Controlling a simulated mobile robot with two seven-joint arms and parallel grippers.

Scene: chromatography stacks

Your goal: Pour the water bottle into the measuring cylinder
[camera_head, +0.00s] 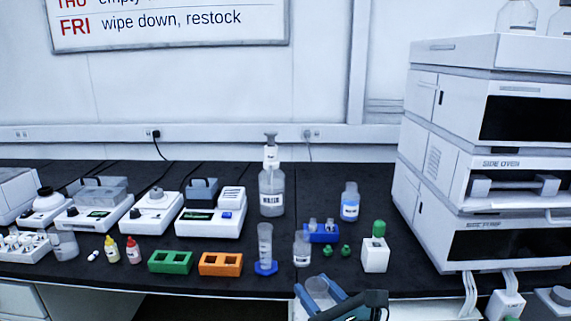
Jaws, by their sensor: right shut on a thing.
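The measuring cylinder (265,243), clear with a blue foot, stands upright on the black bench near the middle. My right gripper (316,287), with blue fingers, is at the bench's front edge, right of and nearer than the cylinder. A clear bottle with a white top and a dark-lettered label (271,198) stands behind the cylinder. My left gripper is not in view.
Orange (221,264) and green (170,262) blocks lie left. A tall instrument stack (425,160) closes off the right.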

